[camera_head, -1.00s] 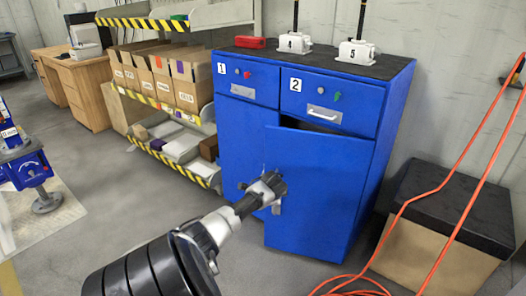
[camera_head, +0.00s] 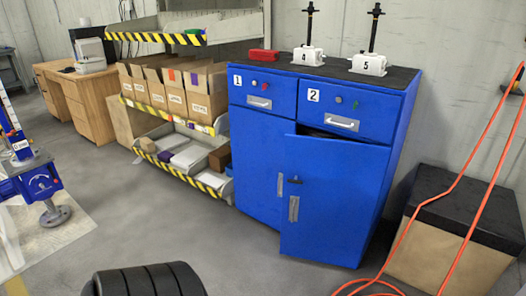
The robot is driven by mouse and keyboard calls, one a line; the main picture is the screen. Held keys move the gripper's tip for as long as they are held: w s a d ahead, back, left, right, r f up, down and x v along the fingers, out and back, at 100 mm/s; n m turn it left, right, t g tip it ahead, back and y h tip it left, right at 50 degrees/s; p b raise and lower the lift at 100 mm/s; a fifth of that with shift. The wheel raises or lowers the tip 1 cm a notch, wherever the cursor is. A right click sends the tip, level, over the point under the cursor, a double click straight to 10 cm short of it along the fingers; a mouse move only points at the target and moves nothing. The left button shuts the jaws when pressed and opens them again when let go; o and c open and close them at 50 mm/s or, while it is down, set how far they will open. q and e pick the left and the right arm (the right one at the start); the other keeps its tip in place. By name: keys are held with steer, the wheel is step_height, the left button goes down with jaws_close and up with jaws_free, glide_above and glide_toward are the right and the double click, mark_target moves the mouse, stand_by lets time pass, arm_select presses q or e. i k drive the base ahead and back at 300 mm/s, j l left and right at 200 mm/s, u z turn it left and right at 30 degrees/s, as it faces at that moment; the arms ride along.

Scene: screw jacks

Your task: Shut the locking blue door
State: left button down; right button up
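The blue cabinet (camera_head: 400,140) stands against the back wall, with two numbered drawers above two doors. The right blue door (camera_head: 335,200) is slightly ajar: its top edge stands out from the frame and a dark gap (camera_head: 325,133) shows under drawer 2. It has a grey handle (camera_head: 293,208) near its left edge and a small dark latch lever (camera_head: 295,181) above it. The left door (camera_head: 255,165) looks shut, with a grey handle (camera_head: 280,186). Neither gripper is in view. Only a black ridged part of my arm shows at the bottom left, apart from the cabinet.
White screw jacks (camera_head: 308,57) and a red block (camera_head: 263,56) stand on the cabinet top. A shelf with cardboard boxes (camera_head: 205,90) is to the left. A black-lidded box (camera_head: 460,215) and orange cords (camera_head: 410,212) are on the right. The floor before the doors is clear.

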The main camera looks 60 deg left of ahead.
mark_target(327, 218)
steer(key=k+j, duration=0.1)
steer(key=j, duration=0.8)
steer(key=k+j+u, duration=0.1)
steer(key=j, duration=0.4)
